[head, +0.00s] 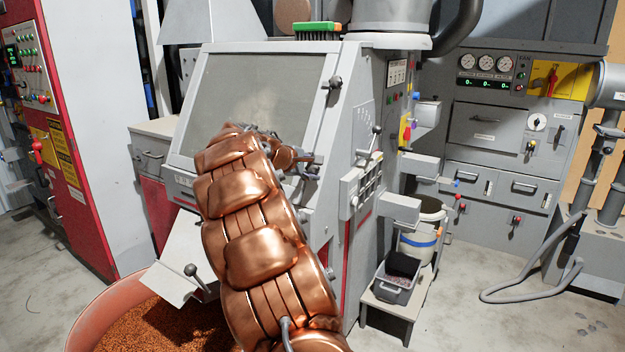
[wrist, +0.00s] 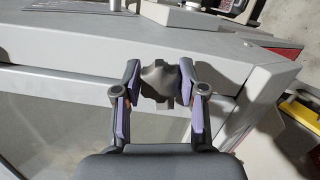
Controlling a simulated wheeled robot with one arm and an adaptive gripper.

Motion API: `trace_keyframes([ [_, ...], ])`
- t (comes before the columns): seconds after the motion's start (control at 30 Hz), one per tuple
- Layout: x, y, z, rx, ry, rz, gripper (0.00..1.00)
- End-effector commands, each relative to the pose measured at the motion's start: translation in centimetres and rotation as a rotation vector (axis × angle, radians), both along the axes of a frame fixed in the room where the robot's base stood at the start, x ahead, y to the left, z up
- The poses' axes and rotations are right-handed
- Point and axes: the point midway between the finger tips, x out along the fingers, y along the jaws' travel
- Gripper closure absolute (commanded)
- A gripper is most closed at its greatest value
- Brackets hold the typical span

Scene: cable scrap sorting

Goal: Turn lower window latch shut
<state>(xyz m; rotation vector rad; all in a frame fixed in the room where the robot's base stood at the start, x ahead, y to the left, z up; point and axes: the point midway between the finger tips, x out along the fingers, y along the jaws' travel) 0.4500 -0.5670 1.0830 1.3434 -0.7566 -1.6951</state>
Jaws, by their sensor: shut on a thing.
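The grey machine's sloped window (head: 248,100) faces me, and its pane also shows in the wrist view (wrist: 60,125). The upper window latch (head: 333,83) sits on the right side of the window frame, with a dark knob. My gripper (head: 304,162) is at the lower right of the window, where the lower latch is mostly hidden behind my copper-coloured arm. In the wrist view, my gripper (wrist: 159,85) has its two purple-padded fingers on either side of the lower window latch's dark lobed knob (wrist: 158,80). It is shut on this knob. The latch's exact angle is unclear.
A green brush (head: 317,28) lies on top of the machine. A control plate with levers (head: 366,178) is on the machine's right side. A copper-coloured tub of granules (head: 100,312) stands below at the left. A small stool with a grey bin (head: 393,288) stands at the right.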

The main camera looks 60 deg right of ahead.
Motion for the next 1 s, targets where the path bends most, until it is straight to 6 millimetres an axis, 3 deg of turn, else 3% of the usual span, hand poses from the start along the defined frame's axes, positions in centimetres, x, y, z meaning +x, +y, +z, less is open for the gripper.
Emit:
trace_keyframes([
  [0.4,-0.04,0.02,-0.22,0.007,-0.173,-0.101,0.94],
  [0.97,-0.07,0.03,-0.02,0.009,-0.201,-0.118,0.94],
  [1.0,-0.07,0.03,-0.02,0.009,-0.201,-0.118,0.58],
])
